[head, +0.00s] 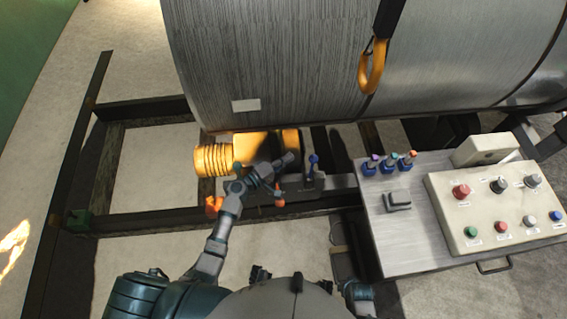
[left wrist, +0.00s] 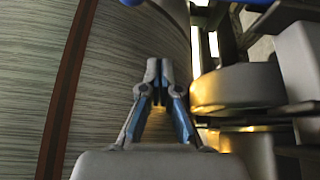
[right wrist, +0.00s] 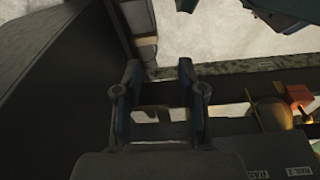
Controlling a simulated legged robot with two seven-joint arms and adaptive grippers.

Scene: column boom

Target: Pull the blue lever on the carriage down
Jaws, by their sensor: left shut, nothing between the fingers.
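The blue-knobbed lever (head: 313,160) stands upright on the dark carriage (head: 310,183), in front of the large drum. My left gripper (head: 291,157) is just left of the lever and looks apart from it. In the left wrist view its fingers (left wrist: 158,66) are shut with nothing between them. A blue rounded piece (left wrist: 250,3) is cut off by the top edge there; I cannot tell if it is the lever knob. My right gripper (right wrist: 160,75) is open and empty in the right wrist view.
The grey drum (head: 270,60) fills the back, with an orange hook (head: 373,68) hanging before it. A yellow motor (head: 235,155) lies left of the carriage. A control panel (head: 495,205) with buttons and a bench (head: 405,240) with small levers stand right.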

